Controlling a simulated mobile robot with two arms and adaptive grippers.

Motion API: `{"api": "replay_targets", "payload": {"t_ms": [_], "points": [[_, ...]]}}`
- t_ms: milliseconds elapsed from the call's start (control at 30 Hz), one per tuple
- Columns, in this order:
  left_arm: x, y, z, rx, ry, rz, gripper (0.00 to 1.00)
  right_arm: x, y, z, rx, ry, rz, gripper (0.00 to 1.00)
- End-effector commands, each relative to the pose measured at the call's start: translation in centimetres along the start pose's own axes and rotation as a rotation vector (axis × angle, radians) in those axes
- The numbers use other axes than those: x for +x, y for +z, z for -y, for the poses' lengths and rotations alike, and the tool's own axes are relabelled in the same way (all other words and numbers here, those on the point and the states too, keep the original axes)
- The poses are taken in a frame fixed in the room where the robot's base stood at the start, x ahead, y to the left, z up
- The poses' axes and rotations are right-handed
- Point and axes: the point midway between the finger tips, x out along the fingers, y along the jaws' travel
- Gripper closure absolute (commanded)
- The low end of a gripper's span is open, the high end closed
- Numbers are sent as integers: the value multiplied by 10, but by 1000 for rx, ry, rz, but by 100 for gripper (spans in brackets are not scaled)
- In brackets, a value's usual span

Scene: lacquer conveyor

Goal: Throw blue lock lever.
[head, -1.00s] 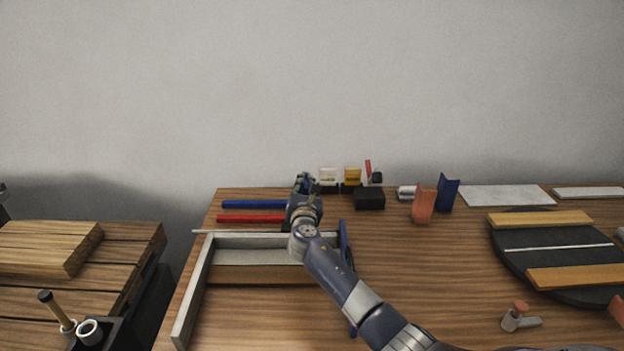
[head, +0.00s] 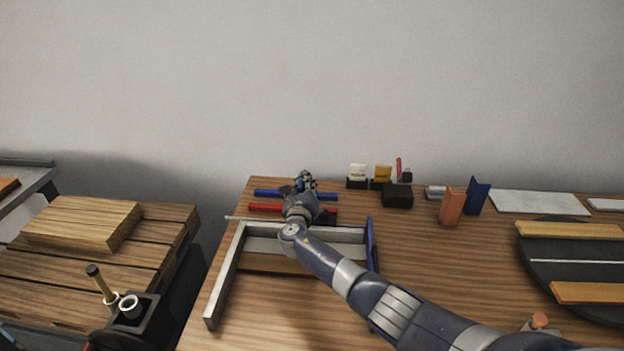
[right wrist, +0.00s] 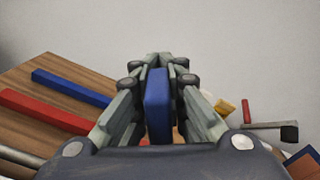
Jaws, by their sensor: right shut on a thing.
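My right gripper (head: 305,181) is over the back left of the wooden table, with its arm coming in from the lower right. In the right wrist view the gripper (right wrist: 157,65) is shut on an upright blue piece, apparently the blue lock lever (right wrist: 158,105), which stands between its two fingers. In the head view the gripper hides most of that piece. A long blue bar (head: 269,193) lies behind a red bar (head: 265,208); the gripper and wrist cover part of both. Both bars also show at left in the right wrist view. My left gripper is not in view.
A grey frame (head: 226,275) with a blue side plate (head: 371,245) lies in front of the bars, under my right arm. A black block (head: 398,195) and orange (head: 452,206) and blue (head: 477,195) uprights stand to the right. A dark disc (head: 535,263) is farther right.

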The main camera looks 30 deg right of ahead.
Motion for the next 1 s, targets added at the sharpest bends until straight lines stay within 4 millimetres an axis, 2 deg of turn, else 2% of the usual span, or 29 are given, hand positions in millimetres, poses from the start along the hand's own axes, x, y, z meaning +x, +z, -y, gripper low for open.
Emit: {"api": "replay_targets", "payload": {"t_ms": [200, 700, 733, 833, 1000], "points": [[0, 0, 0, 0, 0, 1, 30, 0, -1, -7, -63, 1, -1, 100], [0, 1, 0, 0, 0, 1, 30, -1, -2, -10, -85, 2, -2, 100], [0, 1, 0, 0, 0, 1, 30, -1, -2, -10, -85, 2, -2, 90], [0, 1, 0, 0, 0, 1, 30, -1, -2, -10, -83, 2, -2, 67], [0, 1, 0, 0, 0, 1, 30, 0, -1, -9, -81, 1, -1, 67]]}}
